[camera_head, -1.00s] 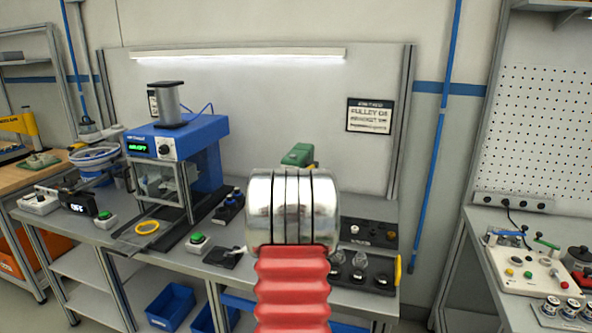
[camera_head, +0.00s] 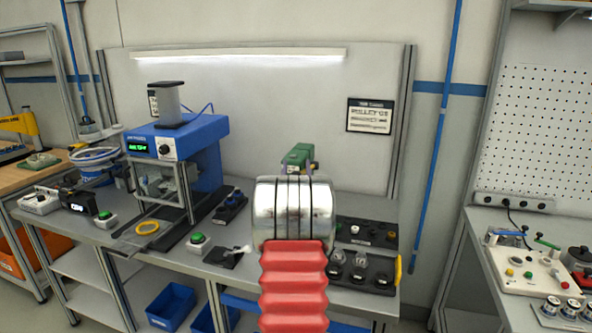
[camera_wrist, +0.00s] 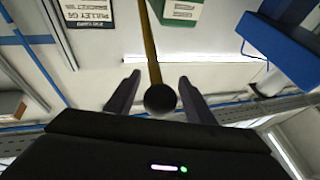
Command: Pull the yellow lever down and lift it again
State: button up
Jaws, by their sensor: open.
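The yellow lever (camera_wrist: 150,45) shows in the wrist view as a straight yellow rod with a round black knob (camera_wrist: 160,99) at its end. My gripper (camera_wrist: 160,92) is open, with one dark finger on each side of the knob. I cannot tell whether either finger touches it. A green housing (camera_wrist: 182,10) is beside the rod at the top edge. In the head view the green housing (camera_head: 298,156) shows above my silver arm link, which hides most of the lever and my gripper.
A blue press (camera_head: 195,140) stands left on the grey bench. Push-button boxes (camera_head: 198,240) and a yellow ring (camera_head: 147,227) lie near it. A black tray (camera_head: 362,270) with parts is right of my arm. A sign (camera_head: 370,115) hangs on the back panel.

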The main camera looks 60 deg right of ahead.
jog(key=shift+c, duration=0.5)
grip_shut()
jog(key=shift+w+r, duration=0.1)
dwell(0.3)
